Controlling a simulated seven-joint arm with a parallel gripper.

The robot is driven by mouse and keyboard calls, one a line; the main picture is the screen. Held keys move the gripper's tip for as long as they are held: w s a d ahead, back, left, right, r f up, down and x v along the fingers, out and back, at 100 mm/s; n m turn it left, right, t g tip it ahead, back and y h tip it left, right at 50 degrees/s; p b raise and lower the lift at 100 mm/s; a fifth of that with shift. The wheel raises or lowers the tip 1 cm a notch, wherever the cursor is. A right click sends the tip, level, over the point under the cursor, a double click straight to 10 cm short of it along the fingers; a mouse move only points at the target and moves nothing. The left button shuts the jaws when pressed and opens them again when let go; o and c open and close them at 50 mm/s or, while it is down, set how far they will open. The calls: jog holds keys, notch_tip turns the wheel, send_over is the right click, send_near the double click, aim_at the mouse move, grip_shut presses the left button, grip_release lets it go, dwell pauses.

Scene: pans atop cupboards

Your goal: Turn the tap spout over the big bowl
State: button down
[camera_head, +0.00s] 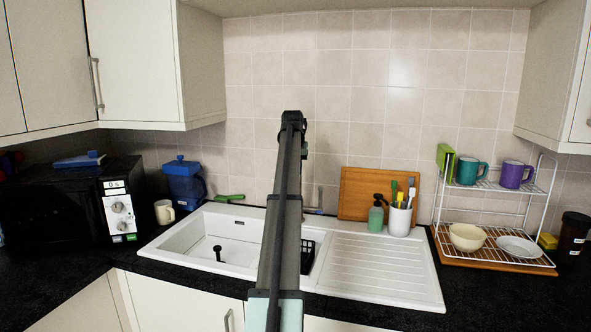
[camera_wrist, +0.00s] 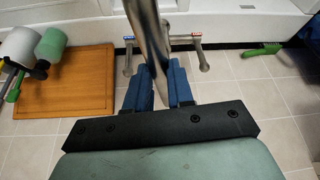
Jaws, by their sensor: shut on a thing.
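The tap shows in the wrist view, with a metal spout (camera_wrist: 146,30) running up out of the picture and a handle on each side, one marked blue and one red. My gripper (camera_wrist: 163,72) is shut on the spout, with its blue fingers on either side of it. In the head view my arm hides the gripper and most of the tap; only a bit of metal (camera_head: 318,197) shows beside the arm. The big bowl (camera_head: 215,235) is the left basin of the white sink, with a black plug in it. Where the spout's free end points is not visible.
A small basin with a black basket (camera_head: 308,250) lies right of my arm, then the ribbed drainer (camera_head: 375,265). A wooden board (camera_head: 358,190), soap bottle (camera_head: 376,215) and brush cup (camera_head: 399,219) stand behind. A green brush (camera_head: 229,198) lies behind the big bowl.

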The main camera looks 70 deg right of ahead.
jog(key=shift+w+m, duration=0.3)
jog(key=shift+w, duration=0.15)
jog(key=w+d+m+g+y, duration=0.1)
jog(key=w+d+m+g, duration=0.3)
jog(key=w+m, duration=0.6)
jog(key=shift+w+d+y, duration=0.2)
jog(key=shift+w+y, duration=0.1)
jog(key=shift+w, duration=0.8)
jog(key=c, duration=1)
grip_release()
jog(key=v, duration=1.4)
jog(key=shift+f, duration=0.1)
